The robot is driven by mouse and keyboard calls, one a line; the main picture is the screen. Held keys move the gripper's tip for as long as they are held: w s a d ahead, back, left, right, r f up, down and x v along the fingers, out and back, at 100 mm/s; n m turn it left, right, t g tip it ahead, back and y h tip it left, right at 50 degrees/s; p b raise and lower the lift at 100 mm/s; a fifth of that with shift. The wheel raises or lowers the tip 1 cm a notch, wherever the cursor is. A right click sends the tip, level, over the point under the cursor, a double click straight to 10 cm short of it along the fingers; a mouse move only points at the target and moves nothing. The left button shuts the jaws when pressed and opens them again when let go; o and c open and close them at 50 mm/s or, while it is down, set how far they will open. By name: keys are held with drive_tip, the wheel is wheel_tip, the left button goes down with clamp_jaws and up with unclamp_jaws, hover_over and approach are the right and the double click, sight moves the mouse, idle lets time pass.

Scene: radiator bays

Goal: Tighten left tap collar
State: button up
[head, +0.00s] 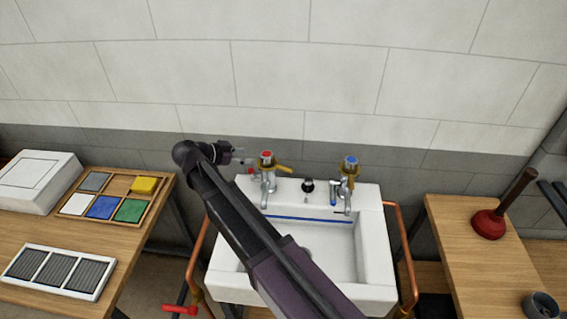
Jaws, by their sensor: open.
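The left tap (268,182) is chrome with a red-marked top, and stands at the back left of the white sink. Its brass-yellow collar (267,166) sits just below the top, with a yellow lever sticking out to the right. My gripper (248,161) is just left of the tap at about collar height, pointing right. It is open and looks empty. It appears apart from the collar, but the exact gap is hard to tell. My arm crosses in front of the sink's left side.
The right tap (348,178) has a blue top. A black knob (308,186) stands between the taps. Copper pipes (404,250) flank the sink (375,240). A wooden tray (118,185) of coloured pads lies left; a plunger (490,222) stands on the right bench.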

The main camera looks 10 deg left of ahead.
sight(275, 166)
drive_tip(key=w+d+m+g+y+p, duration=0.1)
drive_tip(key=d+m+g+p, duration=0.1)
drive_tip(key=w+d+r+m+g+y+p, duration=0.1)
drive_tip(key=w+d+m+g+p, duration=0.1)
drive_tip(key=d+p, duration=0.1)
drive_tip(key=w+d+m+g+y+p, duration=0.1)
drive_tip(key=d+m+g+p, duration=0.1)
drive_tip(key=d+p, duration=0.1)
drive_tip(key=shift+w+d+r+y, duration=0.1)
drive_tip(key=shift+w+r+y, duration=0.1)
drive_tip(key=shift+w+y, duration=0.15)
drive_tip(key=w+d+r+m+g+y+p, duration=0.3)
drive_tip(key=d+r+m+g+y+p, duration=0.1)
drive_tip(key=p, duration=0.3)
drive_tip(key=shift+d+r+m+y, duration=0.6)
drive_tip(key=shift+m+y, duration=0.25)
drive_tip(key=shift+m, duration=0.05)
drive_tip(key=shift+f+g, duration=0.15)
drive_tip(key=shift+g, duration=0.15)
drive_tip(key=f+b, duration=0.4)
drive_tip(key=s+f+b, duration=0.1)
drive_tip(key=f+b, duration=0.4)
drive_tip(key=s+f+b, duration=0.1)
drive_tip(key=f+b, duration=0.3)
drive_tip(key=shift+s+a+f+b, duration=0.2)
drive_tip(key=shift+s+a+b, duration=0.1)
drive_tip(key=shift+a, duration=0.1)
clamp_jaws()
